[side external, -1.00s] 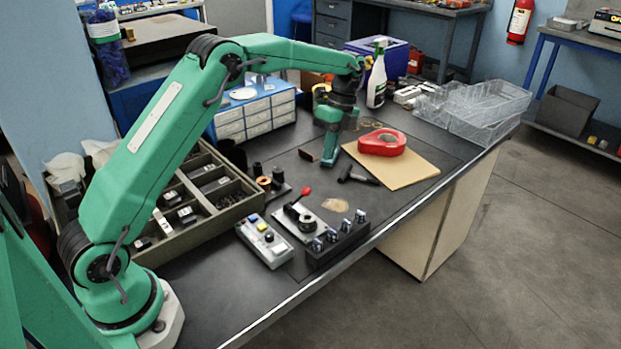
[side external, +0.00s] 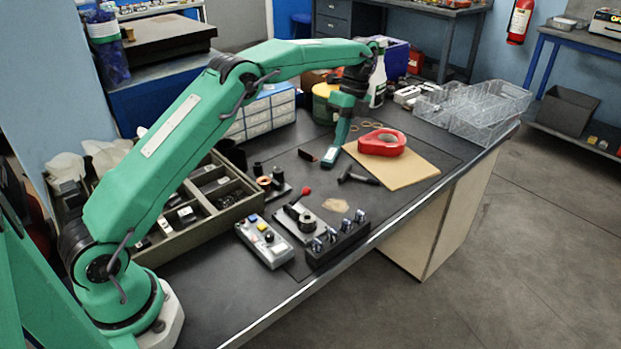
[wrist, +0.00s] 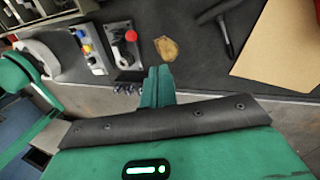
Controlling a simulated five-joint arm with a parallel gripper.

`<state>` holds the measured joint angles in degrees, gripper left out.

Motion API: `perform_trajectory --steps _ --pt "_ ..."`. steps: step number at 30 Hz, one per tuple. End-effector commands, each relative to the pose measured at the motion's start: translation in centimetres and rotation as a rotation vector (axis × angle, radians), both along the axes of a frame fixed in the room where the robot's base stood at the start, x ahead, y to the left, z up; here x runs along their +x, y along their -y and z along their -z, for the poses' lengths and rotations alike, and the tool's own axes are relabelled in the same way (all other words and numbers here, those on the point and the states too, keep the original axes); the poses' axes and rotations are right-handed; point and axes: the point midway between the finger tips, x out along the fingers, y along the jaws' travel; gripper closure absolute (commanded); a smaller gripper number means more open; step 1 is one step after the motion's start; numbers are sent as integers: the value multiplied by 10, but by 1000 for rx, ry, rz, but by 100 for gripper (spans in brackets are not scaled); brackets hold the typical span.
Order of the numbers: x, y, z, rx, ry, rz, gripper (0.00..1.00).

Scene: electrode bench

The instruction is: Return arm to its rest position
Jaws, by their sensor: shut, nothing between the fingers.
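My green arm reaches over the black bench (side external: 300,170) from the left in the side view. My gripper (side external: 329,161) points down and slightly left, just left of the red tape roll (side external: 382,142) on a tan board (side external: 405,169). In the wrist view the fingers of my gripper (wrist: 158,72) are together with nothing between them. Whether the tip touches the bench top is hard to tell.
A switch block (side external: 338,240), a button box (side external: 263,241) and a red-knobbed lever plate (side external: 303,222) stand near the front edge. A black hammer-shaped tool (side external: 358,175) lies by the board. A divided tray (side external: 215,193) is at left, clear bins (side external: 475,105) at back right.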

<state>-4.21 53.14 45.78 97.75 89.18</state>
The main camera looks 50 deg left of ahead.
Motion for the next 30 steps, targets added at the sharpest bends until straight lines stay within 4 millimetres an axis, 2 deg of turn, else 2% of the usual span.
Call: perform_trajectory --steps 8,14,20,30 --pt "0 0 -1 1 1 -2 100" --pt "-4 1 -12 12 21 -34 100" --pt "-17 5 -40 40 70 -126 100" --pt "-59 14 -93 85 187 -353 100"
